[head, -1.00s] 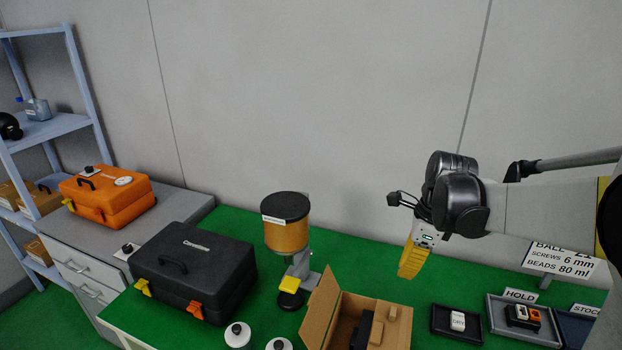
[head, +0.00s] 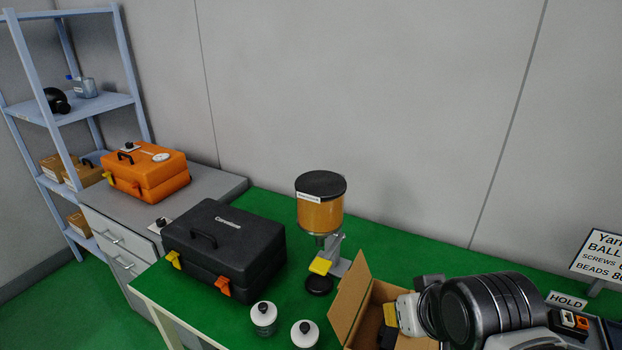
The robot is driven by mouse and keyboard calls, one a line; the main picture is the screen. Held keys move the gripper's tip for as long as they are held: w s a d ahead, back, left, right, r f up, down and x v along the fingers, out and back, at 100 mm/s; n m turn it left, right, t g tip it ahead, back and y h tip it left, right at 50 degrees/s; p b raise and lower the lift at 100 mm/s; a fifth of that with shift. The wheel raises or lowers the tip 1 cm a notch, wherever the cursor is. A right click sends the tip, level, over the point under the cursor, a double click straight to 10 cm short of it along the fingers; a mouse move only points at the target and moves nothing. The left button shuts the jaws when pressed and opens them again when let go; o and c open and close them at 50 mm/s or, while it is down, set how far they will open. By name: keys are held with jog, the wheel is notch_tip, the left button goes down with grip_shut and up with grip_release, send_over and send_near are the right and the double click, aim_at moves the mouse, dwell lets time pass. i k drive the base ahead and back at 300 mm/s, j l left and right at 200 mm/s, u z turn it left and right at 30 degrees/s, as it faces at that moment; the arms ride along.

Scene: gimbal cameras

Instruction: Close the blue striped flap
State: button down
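The open cardboard box (head: 372,296) stands at the bottom of the head view on the green table. Its left flap (head: 349,298) stands up and leans outward. I see no blue stripe on this face of the flap, and the other flaps are hidden by my arm or cut off by the frame.
A hopper (head: 320,207) with amber contents stands behind the box. A black case (head: 224,250) is farther left, and an orange case (head: 146,170) sits on a grey cabinet. A HOLD tray is partly hidden at right.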

aim_at(352, 289)
jog(key=i+j+z, duration=0.15)
jog(key=j+z, duration=0.7)
jog(key=j, duration=0.2)
jog(key=j+z, duration=0.4)
jog(key=j, duration=0.2)
jog(key=j+z, duration=0.45)
jog(key=k+j+z, duration=0.25)
jog(key=j+z, duration=0.15)
jog(key=j, duration=0.15)
